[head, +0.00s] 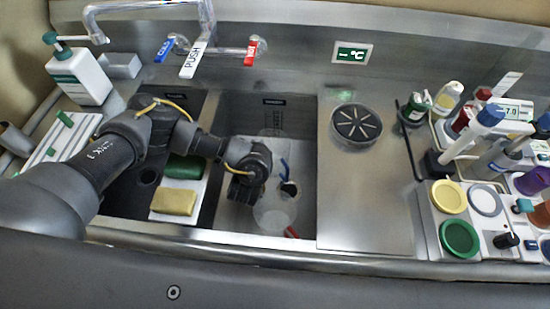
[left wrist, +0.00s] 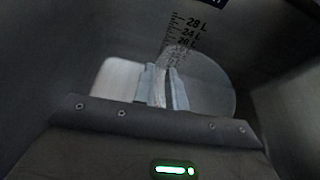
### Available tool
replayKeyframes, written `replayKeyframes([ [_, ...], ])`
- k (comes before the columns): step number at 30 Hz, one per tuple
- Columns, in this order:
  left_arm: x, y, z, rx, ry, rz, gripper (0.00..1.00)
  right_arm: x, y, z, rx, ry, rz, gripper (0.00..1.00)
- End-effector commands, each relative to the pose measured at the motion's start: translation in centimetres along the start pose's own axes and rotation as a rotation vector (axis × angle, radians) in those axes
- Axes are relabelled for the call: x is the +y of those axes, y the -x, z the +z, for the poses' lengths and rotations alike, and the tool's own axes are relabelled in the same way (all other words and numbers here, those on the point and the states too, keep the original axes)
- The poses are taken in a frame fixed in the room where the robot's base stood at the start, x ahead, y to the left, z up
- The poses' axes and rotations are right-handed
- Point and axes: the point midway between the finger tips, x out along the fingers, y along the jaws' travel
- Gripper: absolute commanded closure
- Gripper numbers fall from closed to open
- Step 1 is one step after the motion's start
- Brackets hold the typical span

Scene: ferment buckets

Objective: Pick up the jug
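A clear, see-through jug (head: 272,214) is in the right sink basin; its outline is faint against the steel. In the left wrist view a pale, rounded see-through shape (left wrist: 212,98), probably the jug, lies beyond my fingers. My left gripper (head: 240,197) reaches down into this basin, at the jug's left side. In the left wrist view its two pale fingers (left wrist: 162,88) stand close together with a narrow lighter strip between them. I cannot tell whether that strip is part of the jug or an empty gap. My right gripper is not in view.
The left basin holds a green sponge (head: 184,167) and a yellow sponge (head: 174,201) on a white board. A tap (head: 195,55) stands behind the basins. Bottles and coloured lids (head: 459,238) crowd the right. The steel drainboard (head: 365,200) is mostly clear. A litre scale (left wrist: 190,35) marks the basin wall.

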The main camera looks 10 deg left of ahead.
Motion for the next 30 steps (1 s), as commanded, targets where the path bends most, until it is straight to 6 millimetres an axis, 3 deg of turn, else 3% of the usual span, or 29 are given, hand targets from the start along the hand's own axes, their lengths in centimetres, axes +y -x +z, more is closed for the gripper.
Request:
replayKeyframes([
  [17,0.2,0.3,0.1,0.007,0.002,0.004,1.00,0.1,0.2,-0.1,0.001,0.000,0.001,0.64],
  [22,0.2,1.0,2.0,0.007,0.004,0.006,1.00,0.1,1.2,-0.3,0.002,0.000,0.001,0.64],
  [30,-0.1,3.0,6.9,0.005,0.006,0.006,1.00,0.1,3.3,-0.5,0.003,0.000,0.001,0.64],
])
